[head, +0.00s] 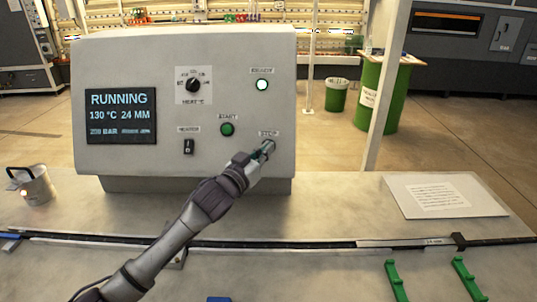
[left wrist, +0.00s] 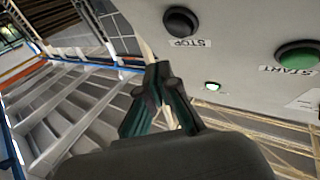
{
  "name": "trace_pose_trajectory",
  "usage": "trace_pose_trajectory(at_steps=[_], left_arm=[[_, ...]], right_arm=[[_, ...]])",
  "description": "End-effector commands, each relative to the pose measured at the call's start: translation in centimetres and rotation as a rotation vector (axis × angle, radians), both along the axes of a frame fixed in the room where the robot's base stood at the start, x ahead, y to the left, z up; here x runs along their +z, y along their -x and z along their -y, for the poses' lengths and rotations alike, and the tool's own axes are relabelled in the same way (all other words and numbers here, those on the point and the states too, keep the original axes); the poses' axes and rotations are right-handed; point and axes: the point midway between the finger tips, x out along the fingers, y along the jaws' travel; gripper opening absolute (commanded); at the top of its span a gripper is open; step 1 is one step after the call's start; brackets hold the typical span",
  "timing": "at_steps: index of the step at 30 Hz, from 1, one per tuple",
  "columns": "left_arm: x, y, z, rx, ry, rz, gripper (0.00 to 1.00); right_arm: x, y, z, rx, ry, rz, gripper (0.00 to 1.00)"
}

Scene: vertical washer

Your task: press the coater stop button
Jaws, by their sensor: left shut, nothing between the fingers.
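The coater's light grey control box (head: 220,70) stands on the bench; its screen (head: 120,116) reads RUNNING, 130 °C, 24 MM. The dark round stop button (left wrist: 181,21) shows in the left wrist view above its upside-down STOP label. In the head view my left gripper (head: 266,149) is just below the STOP label and largely hides the button. The left wrist view shows the gripper (left wrist: 158,78) shut and empty, its tips a little below and left of the button in the picture. I see no clear contact. My right gripper is not in view.
The green start button (head: 227,129) sits left of the stop button; it also shows in the left wrist view (left wrist: 298,54). A lit round lamp (head: 262,85), a black knob (head: 193,86) and a switch (head: 188,147) share the panel. A paper sheet (head: 442,195) lies on the bench at right.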

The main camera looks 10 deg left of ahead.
Motion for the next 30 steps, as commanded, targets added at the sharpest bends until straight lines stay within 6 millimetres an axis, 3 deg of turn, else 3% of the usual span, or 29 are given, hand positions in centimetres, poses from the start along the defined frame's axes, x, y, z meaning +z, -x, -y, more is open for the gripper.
trace_pose_trajectory(at_steps=[9, 30], left_arm=[[-1.1, -2.2, -0.5, 0.0, 0.0, 0.0, 0.0], [-1.2, -2.3, -0.4, 0.0, 0.0, 0.0, 0.0]], right_arm=[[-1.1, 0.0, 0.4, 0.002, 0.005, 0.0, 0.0], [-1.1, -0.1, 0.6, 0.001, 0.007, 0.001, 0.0]])
